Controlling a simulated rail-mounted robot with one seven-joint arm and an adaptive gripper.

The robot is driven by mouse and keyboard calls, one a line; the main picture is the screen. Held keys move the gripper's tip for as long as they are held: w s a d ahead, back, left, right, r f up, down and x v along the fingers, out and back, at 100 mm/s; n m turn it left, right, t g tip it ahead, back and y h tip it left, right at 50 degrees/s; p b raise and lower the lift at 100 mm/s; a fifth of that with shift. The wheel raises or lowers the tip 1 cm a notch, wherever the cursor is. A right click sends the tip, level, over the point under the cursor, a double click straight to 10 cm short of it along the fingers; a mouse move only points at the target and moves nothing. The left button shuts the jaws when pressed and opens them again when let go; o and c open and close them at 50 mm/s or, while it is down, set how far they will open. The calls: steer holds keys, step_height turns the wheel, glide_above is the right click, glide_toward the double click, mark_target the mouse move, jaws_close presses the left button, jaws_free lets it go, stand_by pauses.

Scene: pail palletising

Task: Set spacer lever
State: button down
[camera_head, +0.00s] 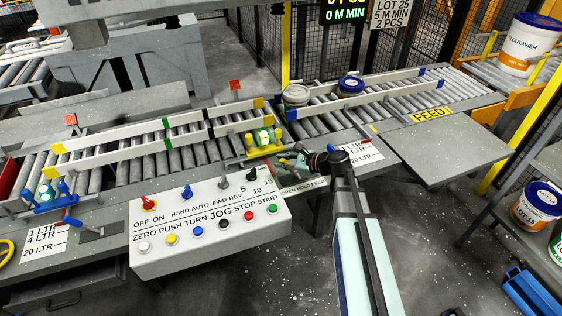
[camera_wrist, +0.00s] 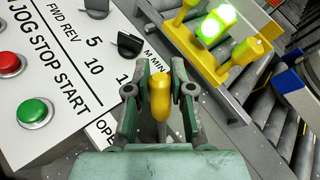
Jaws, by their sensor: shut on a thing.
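My gripper (camera_wrist: 160,88) is shut on a yellow lever handle (camera_wrist: 160,98), with one finger on each side of it. In the head view my gripper (camera_head: 301,162) is at the lever by the OPEN HOLD FEED plate (camera_head: 303,186), and it hides the handle there. In the wrist view only the start of that plate's lettering (camera_wrist: 106,128) shows. The lever's base and exact setting are hidden by the gripper.
The control panel (camera_head: 208,240) with knobs and buttons is left of my gripper. A yellow stop with a green lamp (camera_head: 263,138) stands close behind. Two pails (camera_head: 296,95) (camera_head: 350,85) are on the roller conveyor. Another size plate (camera_head: 362,152) lies to the right.

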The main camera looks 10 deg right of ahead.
steer(key=c, duration=1)
jaws_free()
steer(key=shift+a, duration=0.15)
steer(key=v, duration=1.2)
steer(key=shift+f+n, duration=0.1)
steer(key=shift+n, duration=0.2)
